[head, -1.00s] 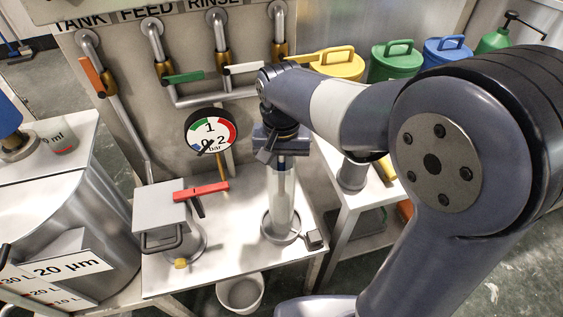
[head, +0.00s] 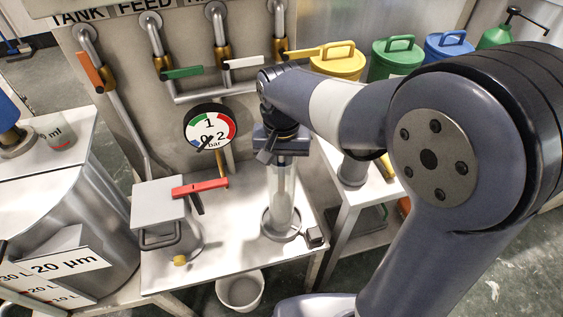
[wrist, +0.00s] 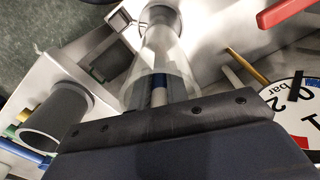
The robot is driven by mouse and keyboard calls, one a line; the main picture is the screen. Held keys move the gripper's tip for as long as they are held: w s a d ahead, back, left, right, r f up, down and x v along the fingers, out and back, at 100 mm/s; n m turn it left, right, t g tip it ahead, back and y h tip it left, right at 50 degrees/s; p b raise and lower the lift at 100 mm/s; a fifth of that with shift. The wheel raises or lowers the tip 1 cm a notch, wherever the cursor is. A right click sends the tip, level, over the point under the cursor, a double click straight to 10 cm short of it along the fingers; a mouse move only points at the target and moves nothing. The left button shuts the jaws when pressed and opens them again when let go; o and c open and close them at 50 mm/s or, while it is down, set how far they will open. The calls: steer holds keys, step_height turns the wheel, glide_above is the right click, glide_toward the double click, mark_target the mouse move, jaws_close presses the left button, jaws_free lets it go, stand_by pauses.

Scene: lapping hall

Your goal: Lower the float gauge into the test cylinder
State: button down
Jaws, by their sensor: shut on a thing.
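The test cylinder (head: 283,205) is a clear upright tube on a round metal foot on the white bench. In the wrist view the clear tube (wrist: 160,55) runs away from my gripper to its round foot. My gripper (head: 281,145) is directly over the cylinder's top, pointing down. It is shut on the float gauge, whose thin pale stem (wrist: 158,96) shows just beyond the dark jaw edge, in line with the tube. The gauge's lower part appears to be within the tube, but its depth cannot be told. My gripper hides the gauge's top and the cylinder's rim.
A pressure dial (head: 211,128) and valve pipes stand close behind on the panel. A grey box (head: 161,205) with a red lever (head: 200,188) is left of the cylinder. A white bucket (head: 240,291) is below the bench front. Coloured cans stand at the back right.

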steer(key=c, duration=1.3)
jaws_free()
step_height(320, 180, up, 11)
steer(key=shift+f+p, duration=0.15)
steer(key=shift+p, duration=0.85)
